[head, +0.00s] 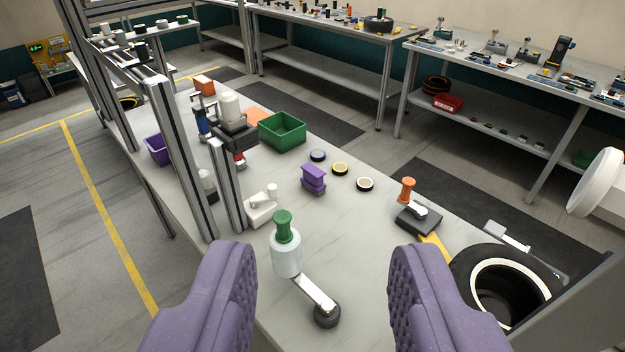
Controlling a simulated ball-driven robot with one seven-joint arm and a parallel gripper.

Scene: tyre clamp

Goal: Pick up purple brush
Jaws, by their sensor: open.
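A small purple piece (313,179), a block with a wider top that may be the purple brush, stands upright on the grey workbench (335,225). It is near the middle of the head view, beyond my gripper. Its underside is hidden, and I cannot make out bristles. My gripper (320,262) has two purple padded fingers spread wide at the bottom left and bottom right. It is open, with nothing gripped. The purple piece lies ahead of the gap between the fingers, apart from both.
An orange-knobbed clamp (418,217) and tyre (507,284) are right.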

